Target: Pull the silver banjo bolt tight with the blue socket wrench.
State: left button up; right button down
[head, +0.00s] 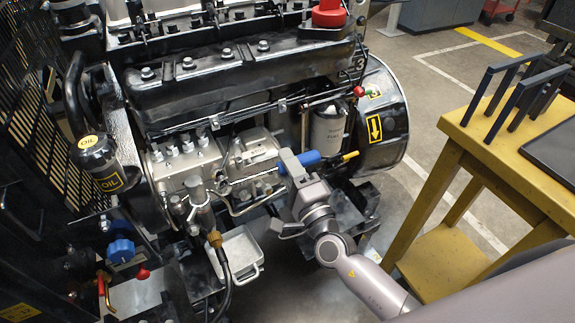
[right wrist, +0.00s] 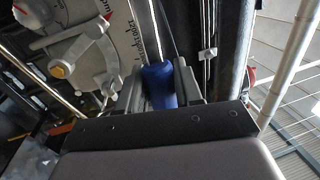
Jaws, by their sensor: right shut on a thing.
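My right gripper (head: 297,160) reaches up from the lower right to the side of the engine. It is shut on the blue handle of the socket wrench (head: 312,157). In the right wrist view the blue handle (right wrist: 159,86) sits between the two fingers of the gripper (right wrist: 160,82). The wrench lies close along the silver pump housing (head: 258,147); its socket end is hard to make out. I cannot pick out the silver banjo bolt with certainty among the small metal fittings there. My left gripper is not in view.
A yellow table (head: 484,141) with dark racks is at the right. Pipes and hoses crowd the engine side.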

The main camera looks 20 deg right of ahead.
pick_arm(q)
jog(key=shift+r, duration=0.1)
pick_arm(e)
jog(key=shift+s, duration=0.25)
pick_arm(q)
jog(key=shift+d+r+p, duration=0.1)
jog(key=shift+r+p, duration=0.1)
jog(key=shift+p, duration=0.1)
pick_arm(e)
jog(key=shift+s+d, duration=0.15)
jog(key=shift+s, duration=0.4)
pick_arm(q)
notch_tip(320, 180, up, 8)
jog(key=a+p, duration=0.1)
jog(key=p, duration=0.9)
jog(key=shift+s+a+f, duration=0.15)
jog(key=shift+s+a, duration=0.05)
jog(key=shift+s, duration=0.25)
pick_arm(e)
notch_tip(320, 180, up, 7)
jog(key=a+n+y, duration=0.1)
jog(key=n+y, duration=0.1)
jog(key=n, duration=0.5)
jog(key=shift+s+a+r+n+g, duration=0.15)
jog(key=shift+a+n+g, duration=0.15)
jog(key=shift+a, duration=0.05)
